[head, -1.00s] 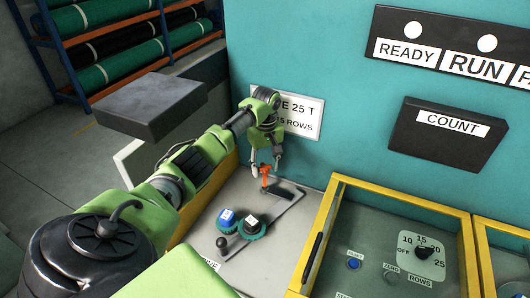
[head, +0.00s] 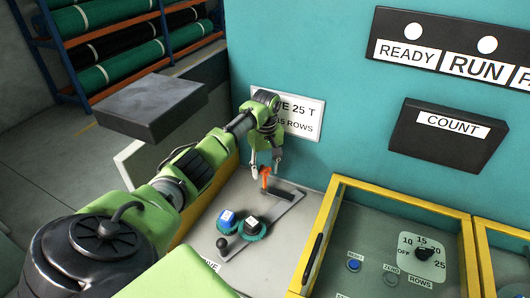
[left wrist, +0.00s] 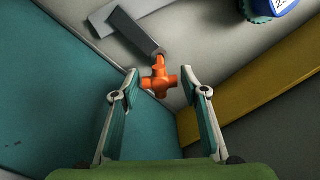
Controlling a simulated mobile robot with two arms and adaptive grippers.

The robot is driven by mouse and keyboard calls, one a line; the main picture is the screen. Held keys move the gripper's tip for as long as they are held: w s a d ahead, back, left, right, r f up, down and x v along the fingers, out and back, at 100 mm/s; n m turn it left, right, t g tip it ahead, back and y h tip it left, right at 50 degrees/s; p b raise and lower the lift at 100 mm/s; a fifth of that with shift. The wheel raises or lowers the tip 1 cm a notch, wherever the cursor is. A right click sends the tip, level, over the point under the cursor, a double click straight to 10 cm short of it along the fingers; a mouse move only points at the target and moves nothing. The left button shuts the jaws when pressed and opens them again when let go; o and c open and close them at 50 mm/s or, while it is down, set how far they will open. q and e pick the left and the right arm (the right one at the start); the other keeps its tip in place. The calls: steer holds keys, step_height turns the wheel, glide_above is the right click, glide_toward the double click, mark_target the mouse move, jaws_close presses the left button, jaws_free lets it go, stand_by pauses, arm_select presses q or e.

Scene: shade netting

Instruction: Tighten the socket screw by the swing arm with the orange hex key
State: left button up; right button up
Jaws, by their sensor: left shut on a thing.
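The orange hex key (head: 265,178) stands at the far end of the grey bench top, by the teal wall. Its cross-shaped orange top (left wrist: 158,82) shows between the fingers in the left wrist view. My left gripper (head: 266,171) reaches down from above and is shut on the key, with one finger on each side. The dark grey swing arm (head: 285,194) lies flat beside the key; its dark end (left wrist: 142,38) is close to the key in the left wrist view. The socket screw is hidden under the key. My right gripper is not in view.
Two teal-edged knobs, one blue-topped (head: 227,218) and one black-topped (head: 252,226), sit near a black ball knob (head: 222,243). A yellow-framed panel (head: 330,215) rises on the right. A dark grey block (head: 152,108) is at the left.

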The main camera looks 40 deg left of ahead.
arm_select(q)
steer(key=shift+f, duration=0.55)
stand_by(0.4)
steer(key=shift+f, duration=0.4)
stand_by(0.4)
steer(key=o, duration=1.5)
steer(key=shift+o, duration=0.2)
step_height(320, 180, up, 12)
steer(key=shift+w, duration=0.1)
steer(key=shift+c, duration=0.2)
